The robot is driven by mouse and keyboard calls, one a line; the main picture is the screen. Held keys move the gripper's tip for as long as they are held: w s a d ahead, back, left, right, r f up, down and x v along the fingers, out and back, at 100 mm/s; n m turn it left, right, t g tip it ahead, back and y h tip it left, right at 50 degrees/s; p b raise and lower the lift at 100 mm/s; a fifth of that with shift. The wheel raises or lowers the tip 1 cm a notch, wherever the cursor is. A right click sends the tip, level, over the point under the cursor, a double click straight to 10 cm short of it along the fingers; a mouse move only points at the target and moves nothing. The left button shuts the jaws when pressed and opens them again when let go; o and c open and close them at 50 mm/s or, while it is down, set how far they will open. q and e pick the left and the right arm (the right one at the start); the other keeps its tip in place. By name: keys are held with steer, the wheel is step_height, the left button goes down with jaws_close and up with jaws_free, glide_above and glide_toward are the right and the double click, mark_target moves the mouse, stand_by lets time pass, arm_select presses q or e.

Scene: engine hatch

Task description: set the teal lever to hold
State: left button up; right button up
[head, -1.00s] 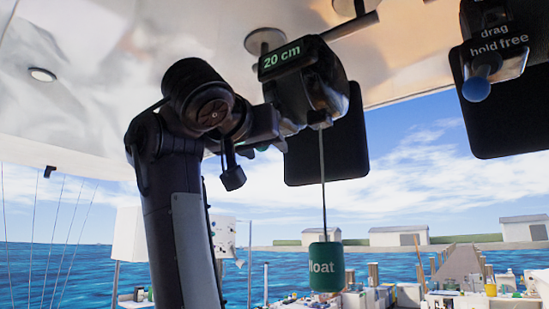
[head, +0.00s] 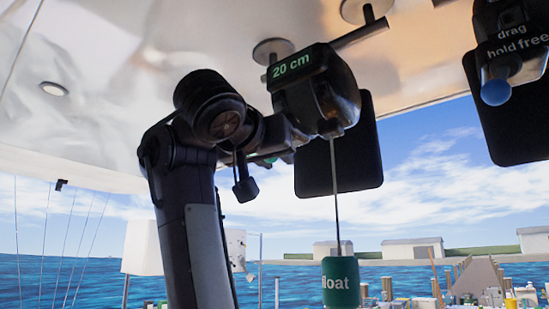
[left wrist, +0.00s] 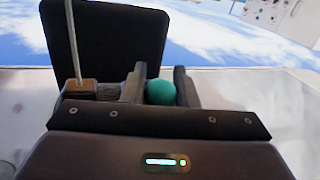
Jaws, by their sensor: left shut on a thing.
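The teal lever's round knob (left wrist: 160,92) sits between the two fingers of my left gripper (left wrist: 159,88) in the left wrist view. The gripper is shut on it. In the head view my left gripper (head: 284,143) reaches the left side of the dark reel housing (head: 318,95), and mostly hides the lever. The housing carries a display (head: 291,66) reading "20 cm". A line drops from it to a green weight (head: 340,282) marked "float", partly legible. The lever's position marks cannot be read here. My right gripper is not in view.
A second unit (head: 510,55) hangs at upper right, labelled "drag", "hold" and "free", with a blue knob (head: 496,92). Dark panels (head: 352,160) hang behind the units. The pale ceiling (head: 150,70) is close above. Open water lies beyond.

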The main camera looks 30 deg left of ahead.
arm_select(q)
steer(key=shift+f, duration=0.15)
steer(key=shift+a+m+b, duration=0.1)
steer(key=shift+m+b, duration=0.2)
steer(key=shift+b, duration=0.1)
steer(key=shift+w+a+m+h+b, duration=0.1)
steer(key=shift+a+m+h+b, duration=0.45)
steer(key=shift+m+h+b, duration=1.15)
steer(key=shift+w+a+m+h+b, duration=0.1)
steer(key=shift+a+m+h+b, duration=0.65)
steer(key=shift+m, duration=1.8)
steer(key=shift+w+a+m+h+b, duration=0.1)
steer(key=shift+a+m+h+b, duration=0.3)
steer(key=shift+m+h+b, duration=1)
steer(key=shift+r+m+h+p, duration=0.25)
steer(key=shift+m+p, duration=0.25)
steer(key=shift+m, duration=0.45)
steer(key=o, duration=0.8)
steer(key=shift+c, duration=0.2)
steer(key=shift+o, duration=1.1)
steer(key=shift+w+f, duration=0.1)
steer(key=shift+w, duration=0.05)
